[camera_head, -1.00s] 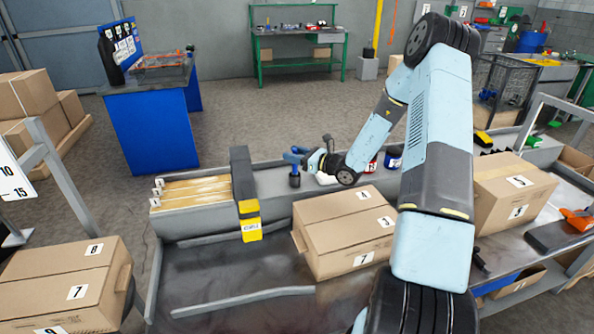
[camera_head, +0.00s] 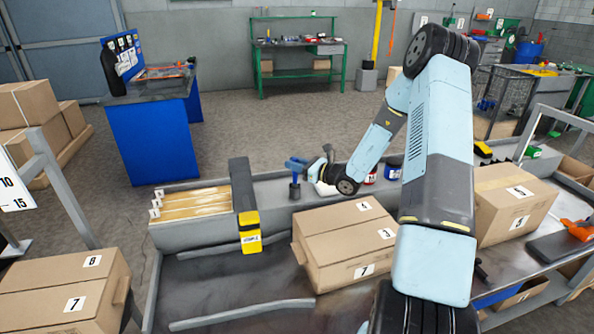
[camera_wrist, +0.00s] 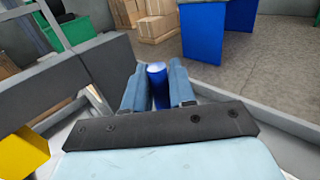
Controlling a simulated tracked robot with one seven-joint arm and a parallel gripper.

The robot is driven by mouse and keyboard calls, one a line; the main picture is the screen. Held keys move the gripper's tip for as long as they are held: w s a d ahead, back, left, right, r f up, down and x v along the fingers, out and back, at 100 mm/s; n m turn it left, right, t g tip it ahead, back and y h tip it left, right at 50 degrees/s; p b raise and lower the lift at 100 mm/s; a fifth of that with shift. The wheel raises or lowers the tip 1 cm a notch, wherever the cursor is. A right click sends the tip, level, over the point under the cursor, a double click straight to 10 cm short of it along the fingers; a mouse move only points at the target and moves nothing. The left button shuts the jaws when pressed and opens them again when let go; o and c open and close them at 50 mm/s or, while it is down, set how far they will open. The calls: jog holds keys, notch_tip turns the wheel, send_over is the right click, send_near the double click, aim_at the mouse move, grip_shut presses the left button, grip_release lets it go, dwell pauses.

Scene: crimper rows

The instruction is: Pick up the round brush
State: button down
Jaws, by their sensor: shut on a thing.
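The round brush (camera_head: 295,190) has dark bristles at its lower end and hangs upright below my gripper over the grey tray ledge. Its blue handle (camera_wrist: 156,72) shows between my fingers in the wrist view. My gripper (camera_head: 295,164) has blue fingers shut on the handle, and it also shows in the wrist view (camera_wrist: 156,88). I cannot tell whether the bristle end touches the ledge or is just clear of it.
A grey divider with a yellow label bin (camera_head: 250,232) stands left of the brush. Wooden-handled pieces (camera_head: 192,205) lie left of it. A white object and red and blue jars (camera_head: 393,169) stand to the right. A cardboard box (camera_head: 345,245) is in front.

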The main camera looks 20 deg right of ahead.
notch_tip(320, 180, up, 9)
jog(key=shift+r, duration=0.2)
dwell(0.3)
dwell(1.5)
jog(key=shift+s, duration=0.1)
